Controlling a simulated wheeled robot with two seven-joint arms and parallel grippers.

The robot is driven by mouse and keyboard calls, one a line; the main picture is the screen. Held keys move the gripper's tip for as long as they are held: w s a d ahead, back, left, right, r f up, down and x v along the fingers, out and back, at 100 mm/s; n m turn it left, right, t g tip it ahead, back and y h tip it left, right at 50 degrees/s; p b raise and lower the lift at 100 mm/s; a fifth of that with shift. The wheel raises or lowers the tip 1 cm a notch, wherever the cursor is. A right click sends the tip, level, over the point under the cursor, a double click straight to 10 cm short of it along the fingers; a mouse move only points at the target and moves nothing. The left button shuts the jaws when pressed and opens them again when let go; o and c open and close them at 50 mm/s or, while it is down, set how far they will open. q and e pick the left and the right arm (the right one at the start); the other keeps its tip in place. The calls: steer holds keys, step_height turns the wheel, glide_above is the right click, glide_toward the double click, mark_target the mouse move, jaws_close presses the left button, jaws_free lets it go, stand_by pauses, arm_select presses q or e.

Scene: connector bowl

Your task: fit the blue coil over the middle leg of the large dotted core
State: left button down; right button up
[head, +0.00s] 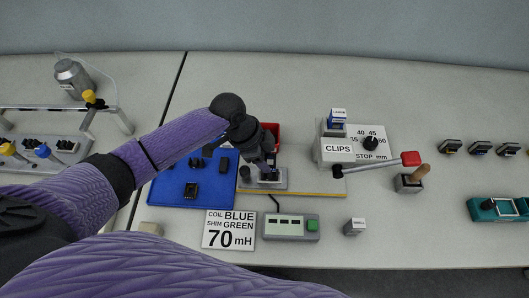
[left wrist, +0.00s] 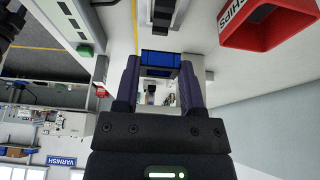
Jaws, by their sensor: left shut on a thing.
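My left gripper (head: 268,166) is over a small grey fixture (head: 281,183) in the middle of the table. In the left wrist view its two fingers (left wrist: 160,84) are shut on the blue coil (left wrist: 160,58). The coil is hidden by the gripper in the head view. A dark core (head: 268,177) sits on the fixture under the gripper, and a dark core part shows beyond the coil in the left wrist view (left wrist: 163,13). Its dots cannot be made out. I cannot tell whether the coil touches the core. My right gripper is not in view.
A blue tray (head: 170,193) with several dark parts lies left of the fixture. A red bin (head: 273,128) stands behind it. A meter (head: 290,227) and a "COIL BLUE, SHIM GREEN, 70 mH" card (head: 229,230) lie in front. A clips unit (head: 337,150) with a red-ended lever (head: 410,159) is right.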

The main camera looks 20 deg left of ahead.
mark_target(265, 175)
arm_select(q)
steer(key=shift+f+b, duration=1.95)
steer(key=shift+f, duration=1)
steer(key=shift+c, duration=0.5)
jaws_free()
steer(key=p+v, duration=0.3)
steer(key=v, duration=0.7)
steer(key=shift+f, duration=0.1)
